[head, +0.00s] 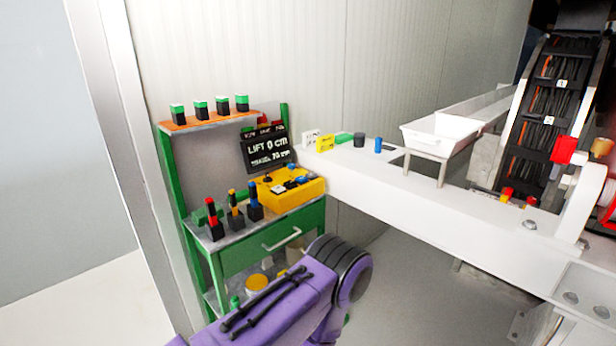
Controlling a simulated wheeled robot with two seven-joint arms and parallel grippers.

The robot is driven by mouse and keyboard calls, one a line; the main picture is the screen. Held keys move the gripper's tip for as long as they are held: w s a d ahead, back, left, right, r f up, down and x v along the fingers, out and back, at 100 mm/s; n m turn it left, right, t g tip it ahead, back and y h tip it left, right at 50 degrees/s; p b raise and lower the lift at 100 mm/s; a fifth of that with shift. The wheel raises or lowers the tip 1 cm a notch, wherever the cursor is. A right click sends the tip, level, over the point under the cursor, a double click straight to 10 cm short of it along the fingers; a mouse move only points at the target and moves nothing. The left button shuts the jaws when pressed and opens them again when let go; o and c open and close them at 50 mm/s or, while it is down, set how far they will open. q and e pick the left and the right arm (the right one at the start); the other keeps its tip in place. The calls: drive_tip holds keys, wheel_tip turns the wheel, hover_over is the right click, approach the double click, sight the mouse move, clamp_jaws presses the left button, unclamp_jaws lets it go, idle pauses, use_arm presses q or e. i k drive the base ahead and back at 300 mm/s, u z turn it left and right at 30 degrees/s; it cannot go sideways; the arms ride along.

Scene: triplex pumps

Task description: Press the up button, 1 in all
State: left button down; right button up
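A yellow control box (311,190) sits on the top of a green workbench, in front of a black display (256,157) that reads "LIFT 0 cm" with a smaller travel line below. Small black, white and blue controls stand on the box; they are too small to tell which one is the up button. A purple arm of mine (277,308) reaches in from the bottom middle, in front of and below the box, apart from it in the picture. Neither of my grippers can be seen.
The green workbench (262,243) holds several upright coloured tools and a shelf with several green-topped blocks (201,108). A white beam (450,200) runs to the right, with small items and a white tray (428,139). Grey floor lies below the beam.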

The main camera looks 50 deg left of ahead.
sight(278, 189)
drive_tip(key=u, duration=0.5)
drive_tip(key=i, duration=1.3)
drive_tip(key=u, duration=1.45)
drive_tip(key=i, duration=0.55)
drive_tip(key=u, duration=0.4)
